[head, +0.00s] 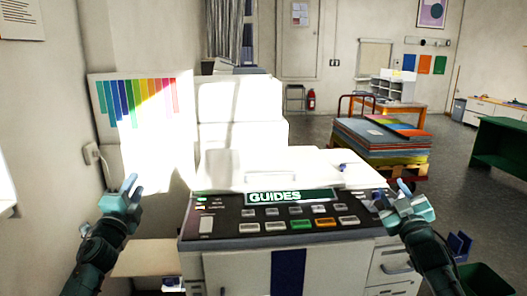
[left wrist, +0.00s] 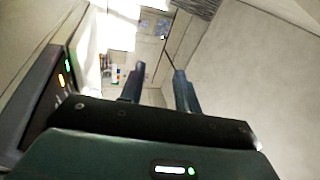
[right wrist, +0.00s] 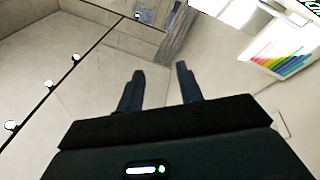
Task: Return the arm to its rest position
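My left gripper (head: 128,189) is raised at the left of the copier (head: 290,180), beside the wall. In the left wrist view its two fingers (left wrist: 158,85) stand apart with nothing between them. My right gripper (head: 404,190) is raised at the right front corner of the copier. In the right wrist view its fingers (right wrist: 158,85) are also apart and empty. From the head view I cannot tell whether either gripper touches the copier.
The copier has a button panel labelled GUIDES (head: 290,197) and a white lid. A rainbow chart (head: 137,98) is on the left wall. Stacked coloured boards (head: 382,150) stand behind at right, with a green table (head: 502,145) further right. Grey floor is clear between them.

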